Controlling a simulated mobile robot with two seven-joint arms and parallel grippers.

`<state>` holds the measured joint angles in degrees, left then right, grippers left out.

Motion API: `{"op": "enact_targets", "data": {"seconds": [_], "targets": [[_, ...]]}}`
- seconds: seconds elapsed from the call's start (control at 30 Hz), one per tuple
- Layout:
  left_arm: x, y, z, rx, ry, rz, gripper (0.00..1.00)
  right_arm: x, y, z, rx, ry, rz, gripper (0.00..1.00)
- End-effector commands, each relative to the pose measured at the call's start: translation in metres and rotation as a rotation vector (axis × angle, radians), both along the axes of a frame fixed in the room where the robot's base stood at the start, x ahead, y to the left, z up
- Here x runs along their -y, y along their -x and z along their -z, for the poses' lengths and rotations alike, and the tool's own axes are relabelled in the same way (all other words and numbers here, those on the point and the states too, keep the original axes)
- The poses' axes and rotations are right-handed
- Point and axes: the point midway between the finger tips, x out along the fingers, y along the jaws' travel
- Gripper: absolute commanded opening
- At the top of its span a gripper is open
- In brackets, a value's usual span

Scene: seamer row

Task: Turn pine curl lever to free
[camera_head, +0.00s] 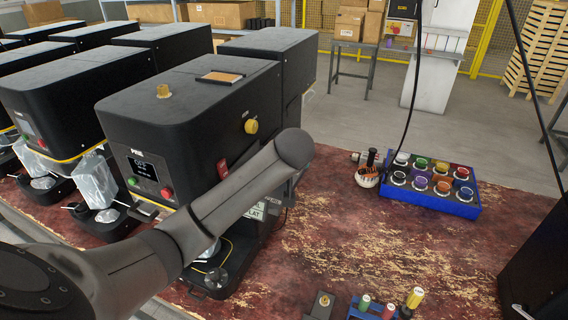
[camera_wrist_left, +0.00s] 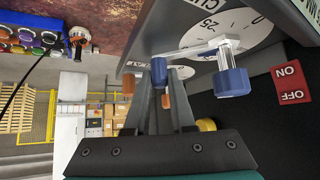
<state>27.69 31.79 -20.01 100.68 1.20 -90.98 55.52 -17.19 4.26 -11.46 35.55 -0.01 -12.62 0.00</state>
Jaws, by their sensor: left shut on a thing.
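The nearest black seamer (camera_head: 190,110), whose front label seems to read PINE, stands at centre left. My left arm crosses in front of its right side and hides most of the levers in the head view. In the left wrist view, a pale lever arm (camera_wrist_left: 190,50) lies over a white dial (camera_wrist_left: 208,33) marked 25, with part of a word starting CU. My left gripper (camera_wrist_left: 152,82) is shut on the lever's dark blue knob (camera_wrist_left: 158,70) at the arm's left end. Another blue knob (camera_wrist_left: 232,82) hangs on a bright stem to the right, clear of the fingers.
A red ON/OFF plate (camera_wrist_left: 290,82) sits to the right in the wrist view. On the worn red table stand a blue tray (camera_head: 455,208) of coloured jars and, at the front, a small blue rack (camera_head: 370,314) with coloured-topped pieces. The table between is clear.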

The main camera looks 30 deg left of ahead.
Motion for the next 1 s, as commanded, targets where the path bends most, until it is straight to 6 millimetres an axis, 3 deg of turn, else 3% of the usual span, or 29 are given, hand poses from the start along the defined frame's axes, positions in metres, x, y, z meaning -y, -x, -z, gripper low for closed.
{"op": "enact_targets", "data": {"seconds": [0.47, 0.5, 0.73, 1.0], "targets": [[-0.002, -0.0009, -0.001, 0.004, -0.002, -0.015, 0.0, 0.0045, -0.0001, -0.0014, 0.0, 0.006, -0.002, 0.5], [-0.002, -0.0009, -0.001, 0.004, -0.002, -0.015, 0.27, 0.0045, -0.0001, -0.0014, 0.0, 0.006, -0.002, 0.5], [-0.0015, -0.0007, -0.0005, 0.002, -0.001, -0.013, 0.53, 0.0046, -0.0001, -0.0014, 0.0, 0.006, -0.002, 0.5], [-0.0007, -0.0002, -0.0006, 0.001, 0.0, -0.012, 0.53, 0.0046, 0.0, -0.0014, 0.0, 0.006, -0.001, 0.5]]}}
